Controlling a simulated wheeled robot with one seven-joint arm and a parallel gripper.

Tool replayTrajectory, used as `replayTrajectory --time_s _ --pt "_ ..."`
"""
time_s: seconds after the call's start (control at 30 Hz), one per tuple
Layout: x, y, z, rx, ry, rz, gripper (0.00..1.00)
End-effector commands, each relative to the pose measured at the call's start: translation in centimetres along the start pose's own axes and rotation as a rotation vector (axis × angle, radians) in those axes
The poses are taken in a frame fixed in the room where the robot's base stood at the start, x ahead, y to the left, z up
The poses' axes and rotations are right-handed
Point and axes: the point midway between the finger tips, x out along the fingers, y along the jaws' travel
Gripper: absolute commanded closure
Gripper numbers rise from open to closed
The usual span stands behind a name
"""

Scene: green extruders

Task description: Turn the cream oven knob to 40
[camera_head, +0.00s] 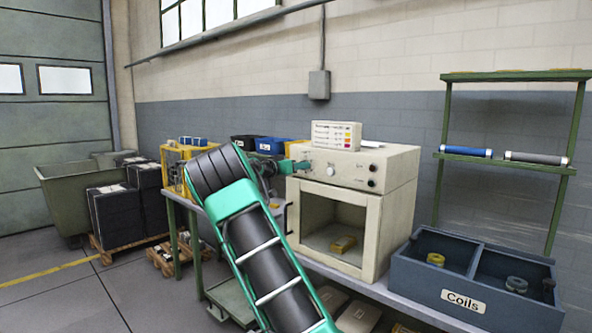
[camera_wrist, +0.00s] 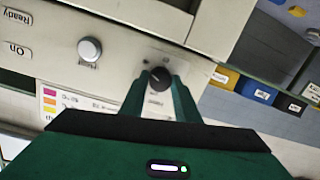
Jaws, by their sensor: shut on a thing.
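The cream oven (camera_head: 380,190) stands on the bench with its front opening showing a yellow piece inside. My gripper (camera_head: 298,166) reaches the left end of its control panel. In the wrist view, which is upside down, the green fingers of my gripper (camera_wrist: 160,83) are closed around a small dark knob (camera_wrist: 159,76) on the panel. Faint marks surround the knob, but I cannot read its setting. In the head view my gripper hides this knob. A round white button (camera_head: 331,171) sits to its right; it also shows in the wrist view (camera_wrist: 89,49).
A white box with colored labels (camera_head: 336,135) sits on top of the oven. A blue bin marked Coils (camera_head: 430,282) stands at the right. Blue, black and yellow bins (camera_wrist: 257,88) lie beyond the oven's side. A green shelf (camera_head: 510,158) stands at the right wall.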

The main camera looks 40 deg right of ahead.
Motion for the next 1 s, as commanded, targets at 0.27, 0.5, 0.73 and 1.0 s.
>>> replayTrajectory --time_s 0.27,0.5,0.73,1.0 --pt "0.07 -0.24 0.65 0.101 -0.004 -0.013 0.94" --pt "0.02 -0.33 0.63 0.13 -0.002 -0.016 0.94" --pt "0.0 -0.37 0.6 0.131 -0.001 -0.017 0.94" --pt "-0.02 -0.28 0.38 0.133 0.002 -0.017 0.53"
